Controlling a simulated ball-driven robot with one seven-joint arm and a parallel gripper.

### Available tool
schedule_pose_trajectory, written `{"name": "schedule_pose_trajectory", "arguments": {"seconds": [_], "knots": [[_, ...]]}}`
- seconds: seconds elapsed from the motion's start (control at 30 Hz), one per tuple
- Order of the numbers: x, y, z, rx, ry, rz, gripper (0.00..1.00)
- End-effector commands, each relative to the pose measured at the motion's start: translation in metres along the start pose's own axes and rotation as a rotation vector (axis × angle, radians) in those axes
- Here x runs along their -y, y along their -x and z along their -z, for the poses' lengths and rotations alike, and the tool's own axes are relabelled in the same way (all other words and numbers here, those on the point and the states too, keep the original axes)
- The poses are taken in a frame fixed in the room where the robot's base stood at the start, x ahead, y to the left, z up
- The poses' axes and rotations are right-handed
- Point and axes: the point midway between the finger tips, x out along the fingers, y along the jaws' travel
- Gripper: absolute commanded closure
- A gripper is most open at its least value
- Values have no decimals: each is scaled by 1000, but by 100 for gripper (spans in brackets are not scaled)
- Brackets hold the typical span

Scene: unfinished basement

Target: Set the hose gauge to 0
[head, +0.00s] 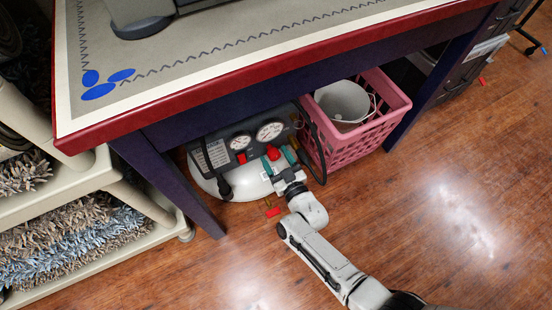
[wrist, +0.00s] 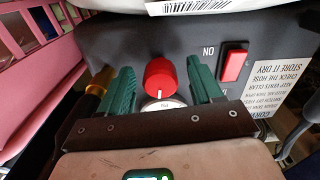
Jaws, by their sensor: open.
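A grey compressor panel (head: 212,157) with two round gauges sits under the table: a smaller left gauge (head: 240,142) and a larger right gauge (head: 270,130). I cannot tell which is the hose gauge, and the needles are too small to read. A red knob (head: 273,153) sits below the right gauge; it also shows in the wrist view (wrist: 160,76). My gripper (head: 277,157) is open, its green fingers on either side of the knob. In the wrist view my gripper (wrist: 161,72) shows gaps beside the knob.
A red switch (wrist: 234,65) is on the same panel. A pink crate (head: 368,145) with a grey bucket (head: 342,101) stands close on the right. The table edge (head: 190,95) overhangs the panel. The wooden floor (head: 430,220) in front is mostly clear.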

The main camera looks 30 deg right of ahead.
Motion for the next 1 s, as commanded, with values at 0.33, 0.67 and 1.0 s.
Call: {"name": "schedule_pose_trajectory", "arguments": {"seconds": [0.33,0.67,1.0], "knots": [[0,-2,0,0,0,-1,40],[0,-2,0,0,0,0,72],[-1,-1,0,2,51,-1,89]]}}
